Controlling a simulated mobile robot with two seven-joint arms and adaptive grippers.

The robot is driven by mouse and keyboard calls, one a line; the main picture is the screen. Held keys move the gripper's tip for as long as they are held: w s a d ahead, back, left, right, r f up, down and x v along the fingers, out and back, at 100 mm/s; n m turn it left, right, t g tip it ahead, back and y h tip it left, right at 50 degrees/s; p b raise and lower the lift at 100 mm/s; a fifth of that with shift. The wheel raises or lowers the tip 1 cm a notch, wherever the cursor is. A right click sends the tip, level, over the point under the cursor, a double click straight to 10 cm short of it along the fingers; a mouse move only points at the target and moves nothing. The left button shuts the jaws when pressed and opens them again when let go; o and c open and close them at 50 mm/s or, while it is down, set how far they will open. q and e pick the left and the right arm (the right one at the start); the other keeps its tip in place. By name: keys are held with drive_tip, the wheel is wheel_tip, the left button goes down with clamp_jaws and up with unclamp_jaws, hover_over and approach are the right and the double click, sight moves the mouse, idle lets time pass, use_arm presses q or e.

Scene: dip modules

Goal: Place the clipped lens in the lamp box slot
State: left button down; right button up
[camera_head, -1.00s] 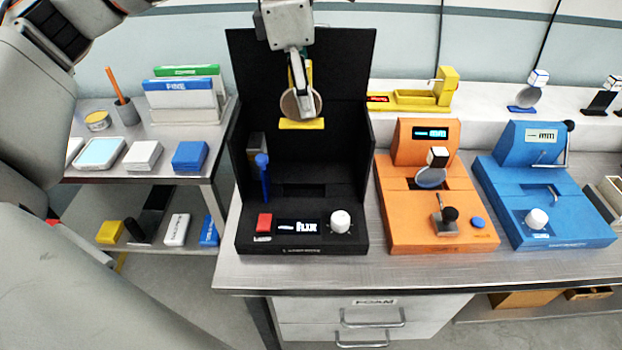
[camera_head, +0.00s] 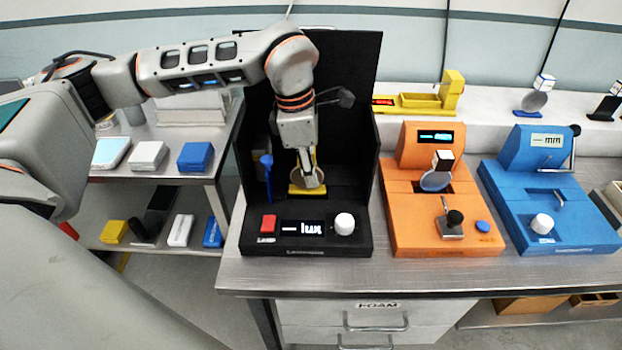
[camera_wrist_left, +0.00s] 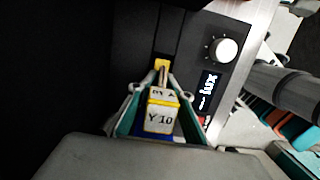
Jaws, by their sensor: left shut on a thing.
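The black lamp box (camera_head: 355,195) stands open at the front on the bench, with a red button, a display and a white knob on its front panel. My left gripper (camera_head: 313,180) reaches down inside it and is shut on the clipped lens (camera_head: 298,178), a round greyish disc with a yellow foot (camera_head: 307,191). In the left wrist view the gripper (camera_wrist_left: 160,105) grips the clip's block marked "Y 10" (camera_wrist_left: 160,117). The yellow foot shows low over the slot area (camera_wrist_left: 168,38); I cannot tell whether it touches. The slot is mostly hidden in the head view. My right gripper is not in view.
A blue lever (camera_head: 266,172) stands at the box's inner left. The box's tall back and side walls surround the gripper. An orange device (camera_head: 400,215) with a lens and a blue device (camera_head: 560,215) stand to the right. A side table (camera_head: 140,178) stands left.

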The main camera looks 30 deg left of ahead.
use_arm(q)
drive_tip(key=shift+f, duration=1.05)
drive_tip(key=shift+f, duration=0.15)
drive_tip(key=c, duration=1.8)
unclamp_jaws()
drive_tip(key=r, duration=0.4)
drive_tip(key=a+r, duration=0.1)
drive_tip(key=r, duration=0.7)
drive_tip(key=shift+s+a+r, duration=0.1)
drive_tip(key=shift+s+a, duration=0.2)
drive_tip(key=shift+s, duration=0.1)
